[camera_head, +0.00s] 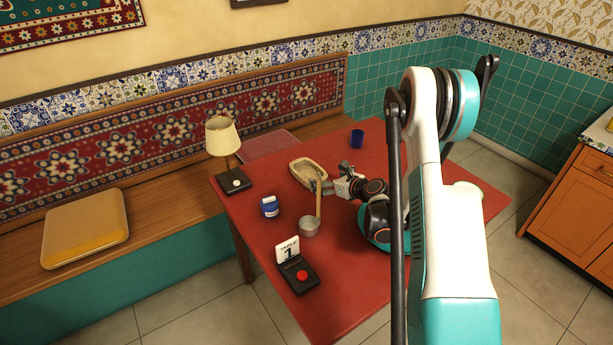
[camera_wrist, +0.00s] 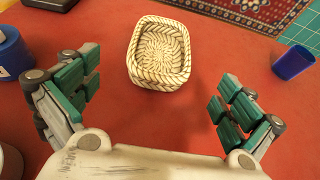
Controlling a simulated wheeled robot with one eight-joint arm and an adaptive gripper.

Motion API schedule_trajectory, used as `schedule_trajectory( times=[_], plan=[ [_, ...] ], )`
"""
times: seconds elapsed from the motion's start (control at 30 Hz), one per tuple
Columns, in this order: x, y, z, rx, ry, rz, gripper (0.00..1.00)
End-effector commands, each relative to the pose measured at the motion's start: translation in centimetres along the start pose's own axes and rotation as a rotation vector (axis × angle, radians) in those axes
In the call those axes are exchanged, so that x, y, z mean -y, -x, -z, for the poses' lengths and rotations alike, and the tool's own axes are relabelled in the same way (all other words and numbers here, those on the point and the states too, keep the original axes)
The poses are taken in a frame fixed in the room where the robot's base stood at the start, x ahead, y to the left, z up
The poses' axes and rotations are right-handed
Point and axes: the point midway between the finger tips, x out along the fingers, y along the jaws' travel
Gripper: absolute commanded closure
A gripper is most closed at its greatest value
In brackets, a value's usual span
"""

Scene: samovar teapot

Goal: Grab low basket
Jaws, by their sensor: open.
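The low basket (camera_wrist: 160,52) is a shallow woven tray with rounded corners and a cream and brown zigzag weave. It looks empty. In the wrist view it sits on the red table at the top middle, beyond my gripper's fingertips. In the head view the basket (camera_head: 307,172) lies near the middle of the table. My gripper (camera_wrist: 158,100) is open, with its teal-padded fingers spread wide to either side, and nothing is between them. In the head view my gripper (camera_head: 335,187) is just right of the basket, partly overlapping its near edge; I cannot tell whether they touch.
On the red table (camera_head: 350,285) are a lamp (camera_head: 223,140), a blue-and-white container (camera_head: 270,206), a metal ladle-like cup (camera_head: 309,227), and a table-number stand (camera_head: 290,255). A blue cup (camera_head: 357,138) stands beyond the basket; it also shows in the wrist view (camera_wrist: 293,62).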

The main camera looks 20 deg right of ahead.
Motion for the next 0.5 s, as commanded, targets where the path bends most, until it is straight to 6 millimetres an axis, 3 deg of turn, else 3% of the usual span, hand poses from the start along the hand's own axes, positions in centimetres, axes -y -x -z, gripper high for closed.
schedule_trajectory(
  times=[0.2,0.5],
  plan=[
    [-0.1,-4.5,0.2,-0.001,0.004,-0.003,0.0],
    [-0.1,-7.2,0.0,-0.001,0.004,-0.002,0.0]
  ],
)
